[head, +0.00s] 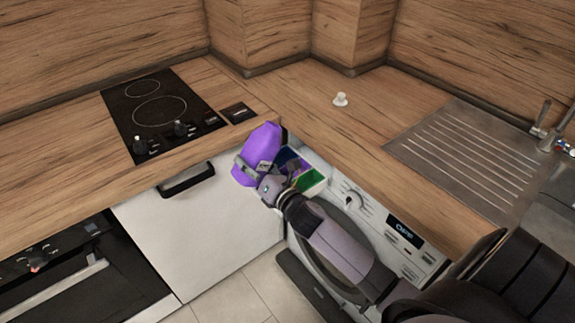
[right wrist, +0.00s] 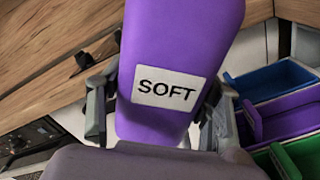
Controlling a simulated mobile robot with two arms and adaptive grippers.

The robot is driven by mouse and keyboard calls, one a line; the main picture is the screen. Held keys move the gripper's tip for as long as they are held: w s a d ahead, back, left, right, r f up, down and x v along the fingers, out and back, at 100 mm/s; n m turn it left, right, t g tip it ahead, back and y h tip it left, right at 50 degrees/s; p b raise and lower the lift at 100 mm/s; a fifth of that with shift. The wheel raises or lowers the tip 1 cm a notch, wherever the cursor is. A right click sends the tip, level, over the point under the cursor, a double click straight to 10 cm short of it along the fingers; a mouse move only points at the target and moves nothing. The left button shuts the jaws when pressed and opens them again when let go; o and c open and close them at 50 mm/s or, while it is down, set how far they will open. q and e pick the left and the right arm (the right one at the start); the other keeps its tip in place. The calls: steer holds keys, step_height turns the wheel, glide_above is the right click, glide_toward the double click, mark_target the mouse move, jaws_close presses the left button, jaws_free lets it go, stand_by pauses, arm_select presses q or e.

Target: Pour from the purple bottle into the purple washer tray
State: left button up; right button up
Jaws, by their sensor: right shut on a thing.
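My right gripper (head: 255,172) is shut on the purple bottle (head: 265,141), which carries a white label reading SOFT. In the right wrist view the gripper's fingers clasp the sides of the bottle (right wrist: 180,45). The bottle is held beside the open washer drawer, to its left in the head view; its mouth is out of sight. The purple washer tray (right wrist: 290,116) lies between a blue tray and a green tray, right of the bottle in the right wrist view. In the head view the bottle and gripper partly hide the trays. My left gripper is not in view.
The blue tray (right wrist: 270,80) and green tray (right wrist: 304,154) flank the purple one. A small white cap (head: 340,99) lies on the wooden counter. The hob (head: 160,110) is at left, the sink drainer (head: 465,155) at right. The washer front (head: 405,245) is below the counter.

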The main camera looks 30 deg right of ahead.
steer(key=shift+a+m+b, duration=0.15)
steer(key=shift+a+m, duration=0.25)
steer(key=shift+m, duration=0.4)
steer(key=shift+a+m+b, duration=0.15)
steer(key=shift+a+m, duration=0.25)
steer(key=shift+m, duration=0.4)
stand_by(3.0)
steer(key=shift+a+m, duration=0.4)
steer(key=shift+m, duration=0.8)
stand_by(2.2)
